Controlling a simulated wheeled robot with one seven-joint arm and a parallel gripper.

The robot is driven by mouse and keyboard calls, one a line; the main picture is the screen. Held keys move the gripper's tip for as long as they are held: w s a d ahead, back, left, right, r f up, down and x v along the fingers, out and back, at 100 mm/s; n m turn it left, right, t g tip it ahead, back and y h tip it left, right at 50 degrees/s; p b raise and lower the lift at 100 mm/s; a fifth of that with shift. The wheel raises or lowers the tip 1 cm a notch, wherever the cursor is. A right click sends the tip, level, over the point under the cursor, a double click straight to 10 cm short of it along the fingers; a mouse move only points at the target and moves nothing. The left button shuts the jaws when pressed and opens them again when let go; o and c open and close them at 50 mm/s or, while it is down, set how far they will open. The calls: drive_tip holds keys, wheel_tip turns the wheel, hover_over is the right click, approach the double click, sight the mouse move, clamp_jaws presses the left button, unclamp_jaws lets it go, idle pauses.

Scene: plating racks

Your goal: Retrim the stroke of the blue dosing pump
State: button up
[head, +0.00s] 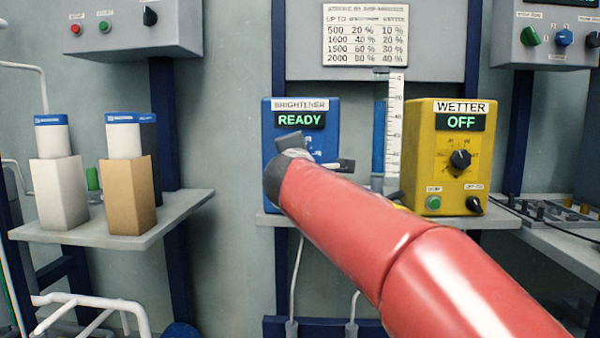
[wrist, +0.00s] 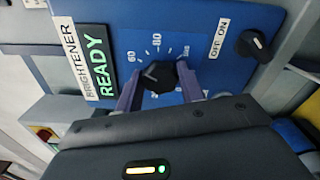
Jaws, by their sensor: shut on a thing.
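The blue dosing pump (head: 268,130) stands on the middle shelf, labelled BRIGHTENER, its display reading READY. My red arm and gripper (head: 315,160) cover most of its front in the head view. In the wrist view the blue pump (wrist: 205,20) fills the top, with its black stroke knob (wrist: 158,74) on a dial where 60 and 80 can be read. My gripper (wrist: 158,88) is shut on this knob, one finger on each side. The exact pointer setting is hard to read. A smaller OFF/ON knob (wrist: 252,43) sits to the right.
A yellow WETTER pump (head: 485,150), display OFF, stands close to the right. A scaled measuring tube (head: 394,130) stands between the pumps. A chart (head: 366,35) above lists percentages for brightener and wetter. Two cartons (head: 131,195) (head: 60,193) with bottles stand on the left shelf.

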drive_tip(key=shift+f+m+b, duration=0.15)
drive_tip(key=shift+m+b, duration=0.5)
drive_tip(key=shift+m, duration=0.25)
drive_tip(key=o, duration=1)
drive_tip(key=shift+c, duration=0.2)
drive_tip(key=s+b, duration=0.1)
drive_tip(key=s, duration=0.7)
drive_tip(key=shift+w+a, duration=0.1)
